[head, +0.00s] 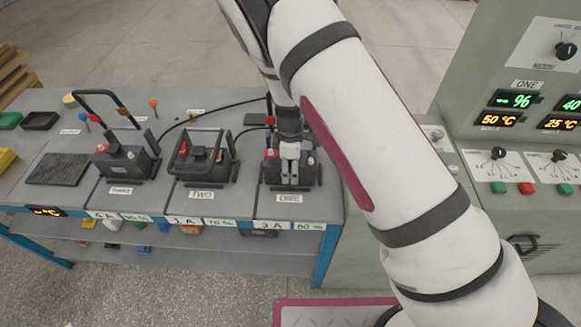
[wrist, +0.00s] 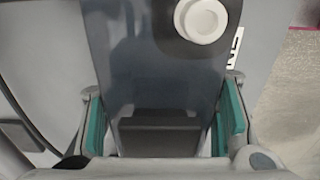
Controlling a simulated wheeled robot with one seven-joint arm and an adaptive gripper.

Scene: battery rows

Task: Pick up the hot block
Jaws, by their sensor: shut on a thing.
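The dark block (head: 306,175) behind the label ONE stands at the right end of the bench in the head view. My gripper (head: 289,152) is over it and hides much of it. In the wrist view the block (wrist: 145,65) fills the space between the teal finger pads, with a white round knob on its top. My gripper (wrist: 163,125) is shut on this block.
A dark flat plate (head: 58,169) lies left of the blocks. A cable runs behind them. The grey control cabinet (head: 463,75) stands close on the right. A shelf (head: 190,255) with small coloured items is under the bench.

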